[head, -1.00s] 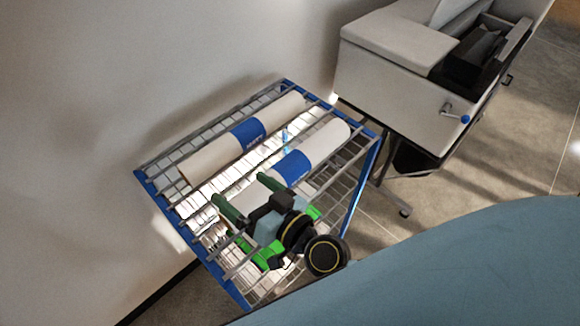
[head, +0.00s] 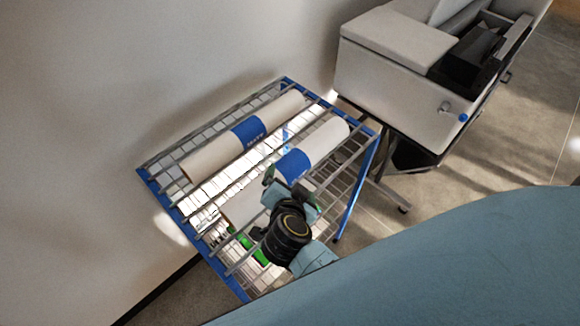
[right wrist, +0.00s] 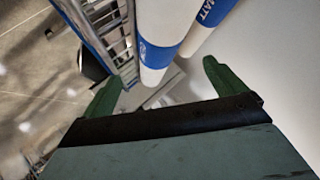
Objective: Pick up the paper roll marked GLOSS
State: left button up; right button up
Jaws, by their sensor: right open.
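Two white paper rolls with blue bands lie side by side on the wire rack (head: 195,222) in the head view. The band of the far roll (head: 208,158) reads MATT; that roll also shows at the right of the right wrist view (right wrist: 200,35). The near roll (head: 326,138) has a band whose marking I cannot read; its near half is partly hidden by my right gripper (head: 288,190). In the right wrist view the near roll (right wrist: 154,73) lies ahead between the open, empty green fingers of my right gripper (right wrist: 161,72). My left gripper is not in view.
A bright green item (head: 252,250), partly hidden, shows at the rack's near end. A large grey machine (head: 395,75) stands to the right of the rack. A wall closes off the left and back. A blue-grey surface (head: 450,260) fills the lower right.

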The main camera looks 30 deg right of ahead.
aim_at(293, 171)
jog(key=x, duration=0.8)
jog(key=shift+w+d, duration=0.15)
jog(key=shift+w, duration=0.05)
jog(key=shift+c, duration=0.4)
